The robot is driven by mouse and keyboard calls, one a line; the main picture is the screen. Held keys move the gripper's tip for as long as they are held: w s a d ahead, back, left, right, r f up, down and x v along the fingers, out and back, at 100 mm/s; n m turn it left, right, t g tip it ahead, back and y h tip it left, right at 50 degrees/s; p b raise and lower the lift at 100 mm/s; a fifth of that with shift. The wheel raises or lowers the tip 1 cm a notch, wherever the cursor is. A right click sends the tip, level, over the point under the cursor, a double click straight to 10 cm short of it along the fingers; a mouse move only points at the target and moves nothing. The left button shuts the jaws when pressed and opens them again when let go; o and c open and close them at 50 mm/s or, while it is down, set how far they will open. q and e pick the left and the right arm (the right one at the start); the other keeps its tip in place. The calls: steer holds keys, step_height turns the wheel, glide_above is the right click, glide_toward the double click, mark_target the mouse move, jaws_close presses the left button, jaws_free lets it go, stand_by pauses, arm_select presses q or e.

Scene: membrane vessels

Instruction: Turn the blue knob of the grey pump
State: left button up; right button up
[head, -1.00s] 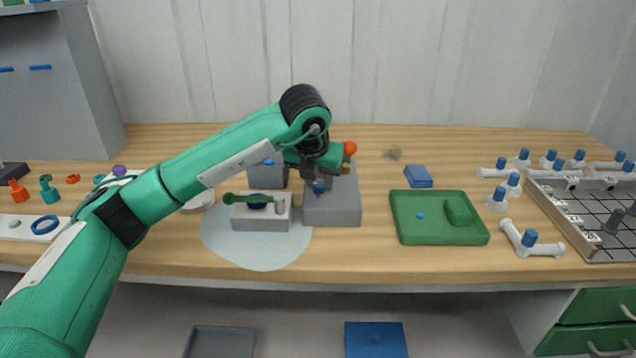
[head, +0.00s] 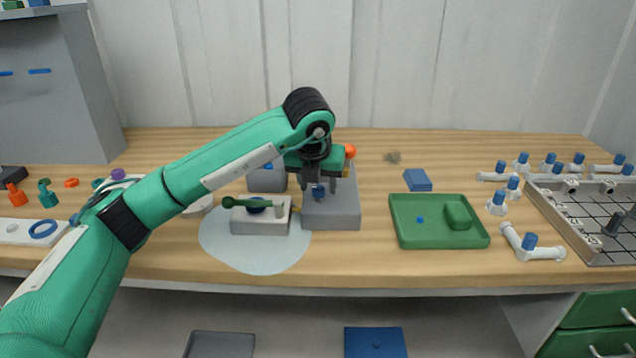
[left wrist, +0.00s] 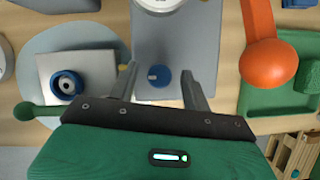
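The grey pump (head: 333,212) stands on the table right of the pale round mat. Its blue knob (head: 318,192) is on the pump's upper face. The knob also shows in the left wrist view (left wrist: 158,76), with a small light mark on it. My left gripper (head: 320,188) is over the pump, pointing down. In the left wrist view its fingers (left wrist: 158,84) are spread on either side of the knob, with a gap on each side. It holds nothing. The gripper partly hides the pump's back in the head view. My right gripper is not in view.
An orange ball (left wrist: 270,65) on an arm stands close to my gripper's right side. A light grey block with a green-handled valve (head: 260,222) sits on the mat (head: 255,260) to the left. A green tray (head: 418,240) lies to the right, with bare table between.

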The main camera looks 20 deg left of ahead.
arm_select(q)
steer(key=v, duration=1.3)
steer(key=shift+r, duration=0.4)
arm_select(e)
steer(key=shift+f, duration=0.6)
arm_select(q)
steer(key=shift+s+d, duration=0.1)
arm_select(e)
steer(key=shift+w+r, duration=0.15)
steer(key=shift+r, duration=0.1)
